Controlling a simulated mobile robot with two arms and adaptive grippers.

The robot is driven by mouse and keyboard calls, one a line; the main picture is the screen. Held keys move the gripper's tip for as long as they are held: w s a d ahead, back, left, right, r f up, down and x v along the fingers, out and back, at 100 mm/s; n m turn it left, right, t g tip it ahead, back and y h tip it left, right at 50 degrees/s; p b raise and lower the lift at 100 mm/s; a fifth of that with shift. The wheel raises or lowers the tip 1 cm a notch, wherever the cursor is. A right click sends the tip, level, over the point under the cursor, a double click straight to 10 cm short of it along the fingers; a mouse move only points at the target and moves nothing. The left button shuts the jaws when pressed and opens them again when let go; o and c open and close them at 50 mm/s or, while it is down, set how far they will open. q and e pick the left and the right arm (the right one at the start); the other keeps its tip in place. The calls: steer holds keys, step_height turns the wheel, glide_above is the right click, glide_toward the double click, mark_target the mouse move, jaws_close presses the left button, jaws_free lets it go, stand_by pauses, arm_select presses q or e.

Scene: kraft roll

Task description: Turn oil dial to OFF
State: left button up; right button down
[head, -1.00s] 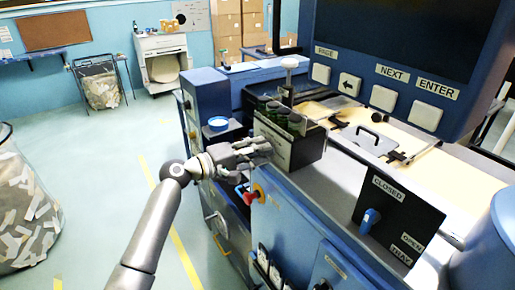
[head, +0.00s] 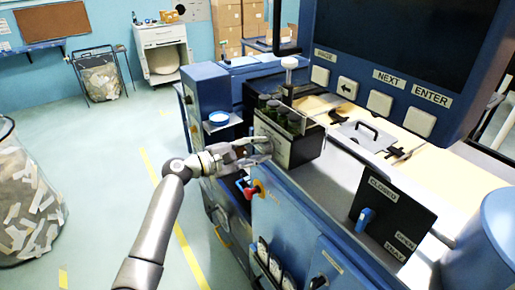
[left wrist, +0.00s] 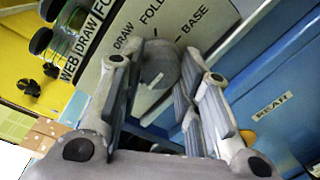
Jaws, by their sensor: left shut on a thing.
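The oil dial (left wrist: 158,68) is a round grey knob with a white mark, on a panel face lettered DRAW, FOLD and BASE. No OFF label is readable; part of the face is hidden behind my fingers. My left gripper (left wrist: 160,88) has its fingers on either side of the knob and is shut on it. In the head view my left gripper (head: 262,152) reaches the side of the dark box (head: 304,150) with bottles on top; the dial is hidden there by the fingers. My right gripper is not in view.
Several green bottles (head: 282,116) stand in the box just above the dial. A red knob (head: 254,190) sits below my left gripper. A blue lever (head: 364,220) is on the CLOSED/OPEN panel.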

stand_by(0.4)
arm_select(q)
steer(key=o, duration=1)
steer(key=shift+o, duration=0.2)
steer(key=v, duration=1.2)
